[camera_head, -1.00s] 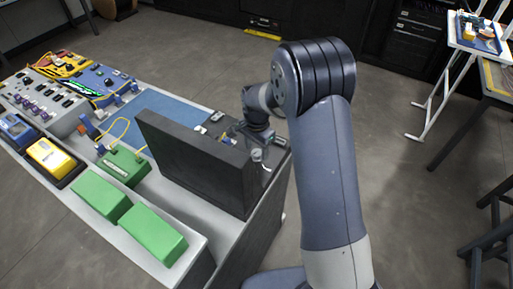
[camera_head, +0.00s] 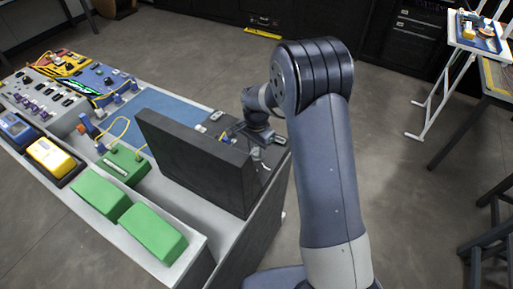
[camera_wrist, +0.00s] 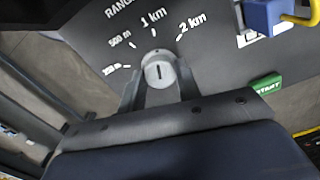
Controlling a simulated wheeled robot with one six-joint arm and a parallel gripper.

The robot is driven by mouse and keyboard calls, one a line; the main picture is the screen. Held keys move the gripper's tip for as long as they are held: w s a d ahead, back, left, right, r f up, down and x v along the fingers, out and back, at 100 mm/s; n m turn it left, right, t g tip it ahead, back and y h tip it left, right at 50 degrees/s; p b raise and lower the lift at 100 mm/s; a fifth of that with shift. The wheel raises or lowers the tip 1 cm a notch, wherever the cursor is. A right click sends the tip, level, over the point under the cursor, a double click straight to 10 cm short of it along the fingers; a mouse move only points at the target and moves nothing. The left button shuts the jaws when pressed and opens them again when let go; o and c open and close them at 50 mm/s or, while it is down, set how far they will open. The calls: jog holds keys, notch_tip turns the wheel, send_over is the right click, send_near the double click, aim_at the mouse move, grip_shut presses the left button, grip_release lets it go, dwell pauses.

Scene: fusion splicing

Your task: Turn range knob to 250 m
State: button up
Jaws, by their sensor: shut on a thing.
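The range knob (camera_wrist: 158,71) is a round light-grey knob with a dark line on its face, seen in the wrist view. The line points up, roughly toward the 1 km mark. The printed marks run from 250 m at the left through 500 m and 1 km to 2 km at the right. My gripper (camera_wrist: 160,84) is shut on the knob, one finger on each side. In the head view my gripper (camera_head: 262,155) is behind the dark upright panel's right end, and the knob is hard to make out.
A green START button (camera_wrist: 266,84) lies right of the knob. A blue connector (camera_wrist: 268,14) with a yellow cable is at the upper right. In the head view a tall dark panel (camera_head: 190,160) stands close beside my gripper. Green boxes (camera_head: 152,232) lie on the bench's near side.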

aim_at(256, 151)
jog(key=shift+n, duration=0.3)
jog(key=n+b, duration=0.1)
jog(key=n, duration=0.1)
jog(key=shift+f+n+b, duration=0.1)
jog(key=shift+n+b, duration=0.2)
jog(key=shift+b, duration=0.05)
jog(key=n+b, duration=0.1)
jog(key=n, duration=0.3)
jog(key=shift+n, duration=0.3)
jog(key=n+b, duration=0.1)
jog(key=n, duration=0.3)
jog(key=shift+n+b, duration=0.4)
jog(key=shift+n, duration=1.6)
jog(key=o, duration=1)
notch_tip(256, 151, up, 11)
